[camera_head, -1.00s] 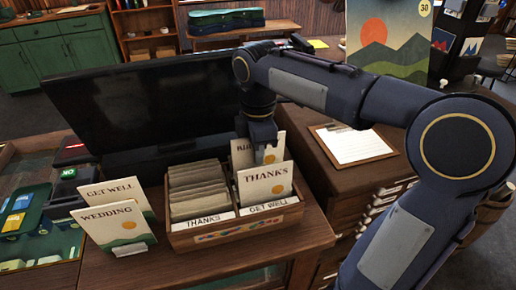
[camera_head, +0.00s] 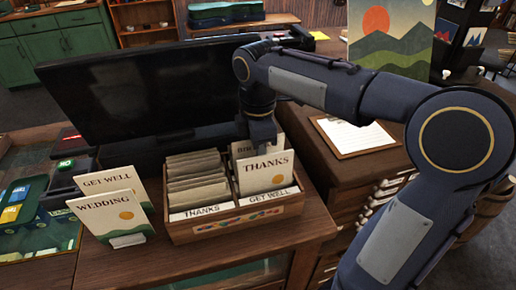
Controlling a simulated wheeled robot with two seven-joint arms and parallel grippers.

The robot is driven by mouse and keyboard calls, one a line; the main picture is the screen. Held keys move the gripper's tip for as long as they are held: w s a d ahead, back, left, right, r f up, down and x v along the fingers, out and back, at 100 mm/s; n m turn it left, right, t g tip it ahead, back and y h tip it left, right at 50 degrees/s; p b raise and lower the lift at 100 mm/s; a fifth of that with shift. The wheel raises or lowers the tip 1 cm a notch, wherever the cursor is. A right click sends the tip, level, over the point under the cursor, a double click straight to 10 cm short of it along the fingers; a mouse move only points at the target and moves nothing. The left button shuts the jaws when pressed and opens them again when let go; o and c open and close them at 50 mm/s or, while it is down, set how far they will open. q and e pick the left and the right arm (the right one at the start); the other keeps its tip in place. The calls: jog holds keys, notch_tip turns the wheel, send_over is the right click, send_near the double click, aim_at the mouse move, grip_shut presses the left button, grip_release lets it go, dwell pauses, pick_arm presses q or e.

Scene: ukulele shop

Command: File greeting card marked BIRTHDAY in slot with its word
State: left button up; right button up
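The cream card whose lettering begins "BIR" (camera_head: 241,149) stands upright behind the THANKS card (camera_head: 265,174) at the right side of the wooden card box (camera_head: 236,226). The THANKS card hides most of it. My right gripper (camera_head: 262,143) points down at its top edge and appears shut on it; the fingertips are hidden behind the THANKS card. The box's front labels read THANKS (camera_head: 201,211) on the left and GET WELL (camera_head: 269,197) on the right. Any label behind these is hidden. My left gripper is not in view.
A GET WELL card (camera_head: 110,180) and a WEDDING card (camera_head: 108,216) stand left of the box. Several cards (camera_head: 196,180) fill its left side. A dark monitor (camera_head: 140,90) stands behind. A clipboard (camera_head: 352,137) lies on the cabinet to the right.

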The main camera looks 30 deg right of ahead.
notch_tip(320, 180, up, 8)
jog(key=shift+f+p, duration=0.1)
jog(key=shift+p, duration=0.25)
dwell(0.8)
